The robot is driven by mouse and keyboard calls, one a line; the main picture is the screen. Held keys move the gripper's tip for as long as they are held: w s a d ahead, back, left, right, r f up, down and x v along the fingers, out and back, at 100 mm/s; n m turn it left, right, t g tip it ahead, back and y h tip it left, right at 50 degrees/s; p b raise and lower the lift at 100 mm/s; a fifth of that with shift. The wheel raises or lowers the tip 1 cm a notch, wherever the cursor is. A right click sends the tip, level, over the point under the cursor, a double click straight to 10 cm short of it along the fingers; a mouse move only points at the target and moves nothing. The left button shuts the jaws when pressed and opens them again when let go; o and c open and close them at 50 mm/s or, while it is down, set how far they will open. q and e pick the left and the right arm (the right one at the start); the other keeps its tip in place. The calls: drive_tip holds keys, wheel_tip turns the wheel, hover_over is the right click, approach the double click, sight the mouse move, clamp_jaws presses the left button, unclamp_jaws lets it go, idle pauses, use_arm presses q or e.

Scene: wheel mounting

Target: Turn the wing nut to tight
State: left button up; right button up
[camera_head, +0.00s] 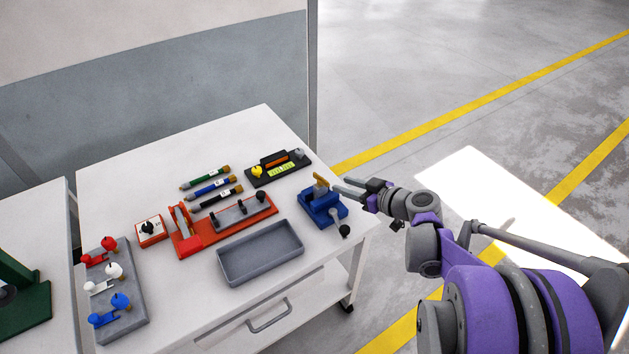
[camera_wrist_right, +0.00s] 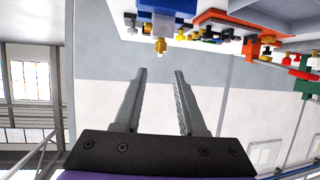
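The brass-coloured piece that looks like the wing nut (camera_head: 320,184) stands on a blue fixture (camera_head: 318,206) near the right edge of the white table. In the right wrist view the brass piece (camera_wrist_right: 161,46) sticks out of the blue fixture (camera_wrist_right: 165,8), beyond the fingertips. My right gripper (camera_head: 341,187) is just right of the brass piece, reaching in from the right. In the wrist view its two fingers (camera_wrist_right: 160,73) are apart with nothing between them. Whether the wing nut is tight cannot be told. My left gripper is not in view.
A grey tray (camera_head: 260,268), an orange fixture (camera_head: 201,241), a black block with a yellow knob (camera_head: 287,180) and several screwdriver-like tools (camera_head: 212,187) lie left of the blue fixture. A grey rack with coloured knobs (camera_head: 133,328) is at far left. A black-ended lever (camera_head: 344,230) projects at the front.

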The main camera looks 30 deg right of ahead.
sight(321, 178)
drive_tip(key=x, duration=1)
drive_tip(key=shift+w+f, duration=0.15)
clamp_jaws()
